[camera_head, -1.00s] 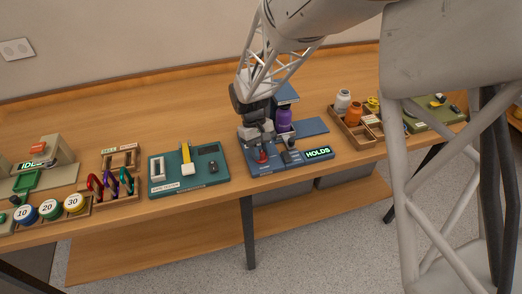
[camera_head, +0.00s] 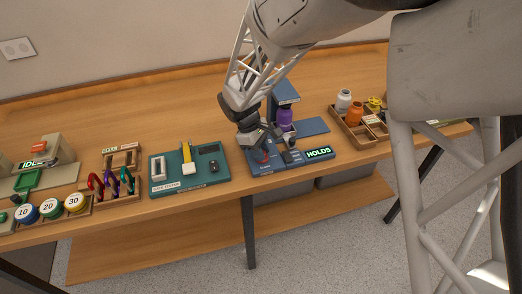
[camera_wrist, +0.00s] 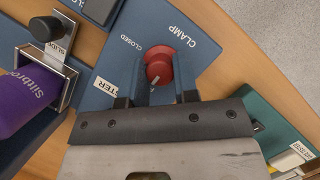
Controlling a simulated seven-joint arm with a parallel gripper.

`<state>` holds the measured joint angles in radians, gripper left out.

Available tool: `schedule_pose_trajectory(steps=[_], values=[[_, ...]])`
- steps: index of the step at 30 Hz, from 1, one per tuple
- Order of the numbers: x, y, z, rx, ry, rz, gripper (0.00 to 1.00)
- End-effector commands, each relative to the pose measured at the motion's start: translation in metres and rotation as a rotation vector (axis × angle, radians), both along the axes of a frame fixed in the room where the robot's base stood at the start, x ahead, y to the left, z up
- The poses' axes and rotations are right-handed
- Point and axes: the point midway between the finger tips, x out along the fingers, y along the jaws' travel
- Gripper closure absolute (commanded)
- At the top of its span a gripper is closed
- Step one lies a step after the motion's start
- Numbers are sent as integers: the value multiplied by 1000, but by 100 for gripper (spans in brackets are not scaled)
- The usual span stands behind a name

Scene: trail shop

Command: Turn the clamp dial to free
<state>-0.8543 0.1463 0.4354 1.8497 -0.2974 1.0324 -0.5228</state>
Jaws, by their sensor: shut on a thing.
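The red clamp dial (camera_wrist: 159,62) sits on the blue filter station (camera_wrist: 196,24), between the two fingers of my gripper (camera_wrist: 158,74) in the wrist view. The fingers are shut on its sides. A pale pointer line shows on the dial's edge nearest the gripper.
A purple bottle (camera_head: 285,117) stands in the station, with a black-knobbed slide (camera_wrist: 46,29) beside it. A teal board (camera_head: 205,182) lies to the left, beyond it a carabiner rack (camera_head: 122,157). A wooden tray (camera_head: 350,131) with small bottles stands to the right.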

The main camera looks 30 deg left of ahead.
Motion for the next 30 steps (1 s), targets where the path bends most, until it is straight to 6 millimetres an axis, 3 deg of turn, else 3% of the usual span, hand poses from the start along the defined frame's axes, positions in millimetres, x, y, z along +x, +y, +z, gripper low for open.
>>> schedule_pose_trajectory(steps=[7,8,13,23,30], values=[[0,0,0,0,0,0,96],[0,0,0,0,0,0,70],[0,0,0,0,0,-1,47],[0,1,1,0,0,-1,47],[0,7,16,1,-1,-1,47]])
